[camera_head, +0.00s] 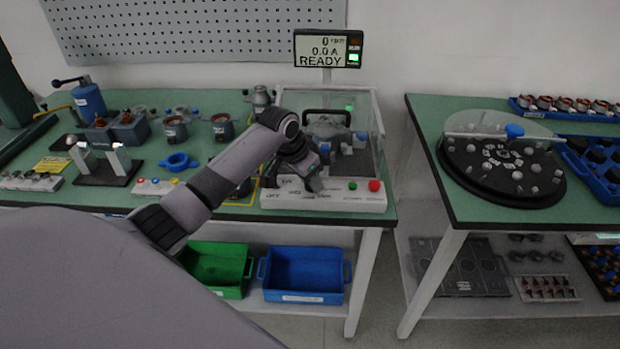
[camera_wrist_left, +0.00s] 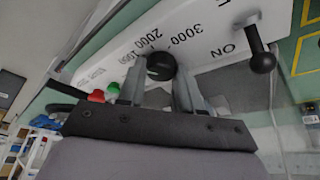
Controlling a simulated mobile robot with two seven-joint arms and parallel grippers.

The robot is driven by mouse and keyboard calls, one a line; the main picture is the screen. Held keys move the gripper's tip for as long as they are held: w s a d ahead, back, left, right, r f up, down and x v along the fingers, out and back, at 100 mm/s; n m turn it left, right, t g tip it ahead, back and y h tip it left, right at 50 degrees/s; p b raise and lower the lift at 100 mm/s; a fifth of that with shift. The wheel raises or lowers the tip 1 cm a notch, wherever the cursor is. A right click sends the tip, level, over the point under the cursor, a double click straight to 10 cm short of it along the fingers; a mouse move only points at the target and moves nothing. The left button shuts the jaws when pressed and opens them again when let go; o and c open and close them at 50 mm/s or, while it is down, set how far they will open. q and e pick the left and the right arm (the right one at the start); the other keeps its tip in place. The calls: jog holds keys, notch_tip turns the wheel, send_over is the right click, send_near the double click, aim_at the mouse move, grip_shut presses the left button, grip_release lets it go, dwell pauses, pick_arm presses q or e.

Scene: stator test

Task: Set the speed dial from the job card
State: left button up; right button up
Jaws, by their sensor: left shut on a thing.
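The speed dial (camera_wrist_left: 160,66) is a round black knob on a white sloped panel (camera_wrist_left: 213,22) in the left wrist view. Printed marks 1000, 2000 and 3000 stand around it; its pointer cannot be made out. My left gripper (camera_wrist_left: 157,82) is shut on the dial, one finger on each side. In the head view my left gripper (camera_head: 312,183) is at the white control panel (camera_head: 335,201) and hides the dial. A yellow card (camera_head: 51,165) lies at the left of the bench; its writing is too small to read. My right gripper is not in view.
A black lever (camera_wrist_left: 262,60) stands near the ON mark. Green (camera_head: 352,185) and red (camera_head: 374,186) buttons are on the panel's right end. A clear guarded enclosure (camera_head: 362,125) stands behind the panel. The display (camera_head: 328,48) reads 0 rpm, 0.0 A, READY.

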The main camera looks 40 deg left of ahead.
pick_arm(q)
jog(key=shift+m, duration=0.3)
jog(key=shift+r, duration=0.1)
jog(key=o, duration=1)
jog(key=shift+o, duration=0.2)
